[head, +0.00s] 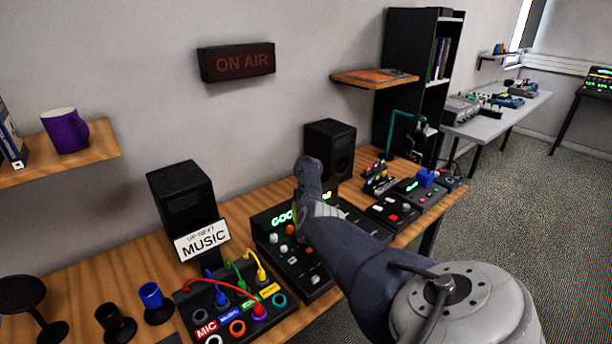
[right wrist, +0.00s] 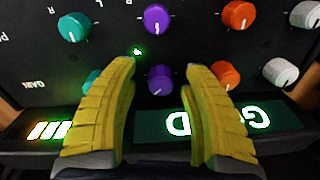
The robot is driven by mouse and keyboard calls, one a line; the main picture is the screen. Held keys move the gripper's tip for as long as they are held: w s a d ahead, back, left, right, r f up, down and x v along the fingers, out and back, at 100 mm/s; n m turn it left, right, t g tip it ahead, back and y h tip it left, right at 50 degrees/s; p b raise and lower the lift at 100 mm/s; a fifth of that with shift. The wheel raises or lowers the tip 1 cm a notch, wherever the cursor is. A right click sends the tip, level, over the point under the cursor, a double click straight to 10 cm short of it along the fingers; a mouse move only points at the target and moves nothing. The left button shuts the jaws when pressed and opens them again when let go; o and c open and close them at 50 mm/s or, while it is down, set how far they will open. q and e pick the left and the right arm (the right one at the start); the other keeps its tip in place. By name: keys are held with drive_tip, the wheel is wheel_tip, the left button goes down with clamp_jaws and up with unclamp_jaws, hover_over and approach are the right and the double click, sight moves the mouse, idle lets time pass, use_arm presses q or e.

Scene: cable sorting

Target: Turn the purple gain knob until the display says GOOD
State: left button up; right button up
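The mixer (head: 262,240) stands on the wooden desk, with a lit green display (head: 282,217). The head view shows "GOO" before my arm covers the rest. In the right wrist view the display (right wrist: 262,118) is upside down, with a G and a D showing and the middle hidden behind a finger. The purple gain knob (right wrist: 160,78) lies between the two yellow fingertips of my right gripper (right wrist: 160,68), with a gap on each side. The gripper is open and also shows over the mixer in the head view (head: 305,180). My left gripper is out of view.
Another purple knob (right wrist: 156,18) sits in the adjacent row. Orange (right wrist: 229,75), teal and white knobs flank the gain knob. A patch box (head: 185,300) with coloured cables, a MUSIC sign (head: 203,241) and two speakers (head: 182,195) (head: 330,150) stand close around the mixer.

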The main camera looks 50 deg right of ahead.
drive_tip(key=shift+w+r, duration=0.1)
drive_tip(key=shift+r, duration=0.6)
wheel_tip(320, 180, up, 11)
drive_tip(key=shift+s+d+f, duration=0.2)
drive_tip(key=shift+d, duration=0.05)
idle(0.3)
